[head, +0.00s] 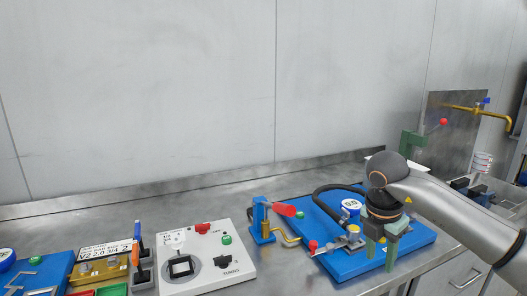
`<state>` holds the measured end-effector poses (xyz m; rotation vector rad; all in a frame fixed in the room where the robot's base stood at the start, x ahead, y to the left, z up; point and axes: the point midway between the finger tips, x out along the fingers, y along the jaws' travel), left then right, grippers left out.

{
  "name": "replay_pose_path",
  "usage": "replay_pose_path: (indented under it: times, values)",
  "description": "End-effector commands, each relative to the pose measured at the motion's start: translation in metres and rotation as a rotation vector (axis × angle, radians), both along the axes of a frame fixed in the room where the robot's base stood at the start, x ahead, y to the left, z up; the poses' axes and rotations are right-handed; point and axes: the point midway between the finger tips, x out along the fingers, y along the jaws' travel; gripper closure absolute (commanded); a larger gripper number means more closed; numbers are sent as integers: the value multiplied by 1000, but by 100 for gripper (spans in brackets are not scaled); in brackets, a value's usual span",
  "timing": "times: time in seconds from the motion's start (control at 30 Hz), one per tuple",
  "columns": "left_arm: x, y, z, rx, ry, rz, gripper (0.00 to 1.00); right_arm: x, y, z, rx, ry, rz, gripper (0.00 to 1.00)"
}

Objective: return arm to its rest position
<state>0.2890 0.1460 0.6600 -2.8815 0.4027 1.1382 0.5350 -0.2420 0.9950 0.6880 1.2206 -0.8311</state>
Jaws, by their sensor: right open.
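My right arm (445,201) comes in from the right edge, and its right gripper (381,257) points down over the blue pump board (345,270). Its two greenish fingers stand apart with nothing seen between them. They hide part of the board, and I cannot tell whether the fingertips touch it. On the board, a blue-and-white round gauge (351,207) and a red ball knob (313,245) lie left of the gripper. A black hose (328,190) curves behind the gauge. My left gripper is not in view.
At right are a green lever press (412,143) and a brass tap (475,110). The air above the bench's middle is free.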

Motion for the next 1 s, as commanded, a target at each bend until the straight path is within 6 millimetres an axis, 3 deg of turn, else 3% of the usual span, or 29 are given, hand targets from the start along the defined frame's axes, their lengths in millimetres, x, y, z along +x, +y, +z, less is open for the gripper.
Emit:
replay_pose_path:
  times: [0.2,0.3,0.4,0.53,0.63,0.77,0.87,1.0]
  values:
    - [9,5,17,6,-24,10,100,-36,112,-62,409,120,329,56]
    - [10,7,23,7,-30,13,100,-66,174,-74,679,148,462,56]
    - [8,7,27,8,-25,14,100,-96,228,-70,972,142,538,56]
    - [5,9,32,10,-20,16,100,-123,277,-45,1345,78,532,56]
    - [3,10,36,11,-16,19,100,-129,295,-21,1602,-12,443,56]
    - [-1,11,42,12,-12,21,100,-121,294,3,1866,-166,218,56]
    - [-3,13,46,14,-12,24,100,-106,277,7,1992,-297,-24,56]
    - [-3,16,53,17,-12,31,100,-86,236,-17,2035,-464,-432,56]
